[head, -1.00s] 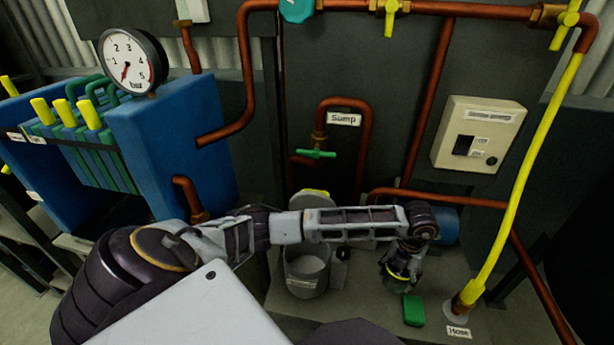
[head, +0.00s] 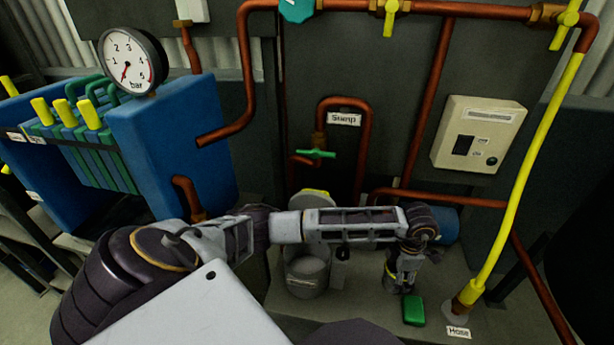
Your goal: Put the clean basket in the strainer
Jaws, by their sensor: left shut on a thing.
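The strainer (head: 303,284) looks like an open grey pot with a label on its front, and it stands on the bench below the Sump pipe. Its lid (head: 312,198) seems to stand raised behind it. My left arm reaches across in front of the strainer's back edge. My left gripper (head: 402,277) points down to the right of the strainer, apart from it. It is shut on a small dark basket with a yellow band (head: 390,280), mostly hidden by the fingers; I cannot tell whether it touches the bench. My right gripper is not in view.
A green block (head: 413,310) lies just right of my left gripper. The yellow hose (head: 522,190) rises from a fitting marked Hose. A blue cylinder (head: 449,226) lies behind my wrist. Copper pipes run above. The bench front between strainer and green block is clear.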

